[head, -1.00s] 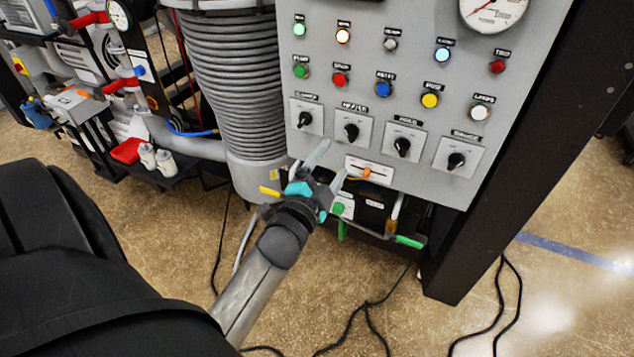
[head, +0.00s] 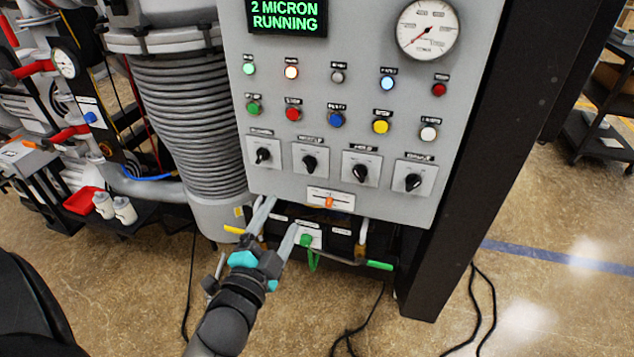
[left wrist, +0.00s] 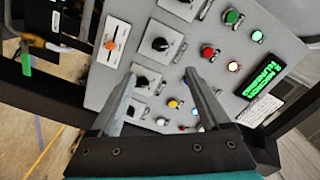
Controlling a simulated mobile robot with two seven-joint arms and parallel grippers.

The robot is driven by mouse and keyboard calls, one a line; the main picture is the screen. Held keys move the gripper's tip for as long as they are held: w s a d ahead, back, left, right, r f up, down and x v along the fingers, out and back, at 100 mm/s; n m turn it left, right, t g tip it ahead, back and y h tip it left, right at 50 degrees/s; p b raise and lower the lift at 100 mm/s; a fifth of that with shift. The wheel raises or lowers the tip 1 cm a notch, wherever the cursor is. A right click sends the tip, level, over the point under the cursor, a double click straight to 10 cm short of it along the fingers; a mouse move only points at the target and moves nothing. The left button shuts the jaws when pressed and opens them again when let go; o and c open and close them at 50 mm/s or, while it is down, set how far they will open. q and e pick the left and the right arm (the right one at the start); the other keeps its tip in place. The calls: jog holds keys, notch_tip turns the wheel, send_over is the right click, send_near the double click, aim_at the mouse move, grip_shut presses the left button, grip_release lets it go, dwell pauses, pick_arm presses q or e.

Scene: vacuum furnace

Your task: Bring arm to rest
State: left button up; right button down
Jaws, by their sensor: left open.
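My left gripper (head: 278,222) is open and empty in the head view, just below the lower left edge of the grey control panel (head: 300,183). Its two grey fingers point up toward the panel and are apart. In the left wrist view, the spread fingers (left wrist: 163,92) frame part of the panel, with a black knob (left wrist: 142,82) between them. Whether the fingertips touch anything I cannot tell. My right gripper is not in view.
The panel carries a display (head: 287,15) reading "2 MICRON RUNNING", a gauge (head: 428,28), lights, knobs and an orange slider (head: 329,202). Green-handled valves (head: 380,265) sit below it. A ribbed column (head: 190,120) stands left. Black cables (head: 480,310) lie on the otherwise open floor.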

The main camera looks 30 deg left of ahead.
pick_arm(q)
jog(key=s+d+f+n+g+h+b, duration=0.1)
jog(key=s+d+f+g, duration=0.2)
jog(key=f, duration=0.9)
jog(key=s+d+f+n+g+h+b, duration=0.1)
jog(key=s+d+f+n+g, duration=0.15)
jog(key=f, duration=0.85)
jog(key=s+d+f+g+h+b, duration=0.1)
jog(key=s+d+f+g+b, duration=0.15)
jog(key=f, duration=0.95)
jog(key=s+f+n+g+b, duration=0.1)
jog(key=s+f+g, duration=0.3)
jog(key=s+f, duration=0.5)
jog(key=s+d+f+n+g+h, duration=0.1)
jog(key=s+f+g, duration=0.3)
jog(key=s+f, duration=0.5)
jog(key=s+n, duration=0.1)
jog(key=s, duration=0.6)
jog(key=shift+s+d+g+b, duration=0.2)
jog(key=shift+d+g+b, duration=0.05)
jog(key=shift+g+b, duration=0.1)
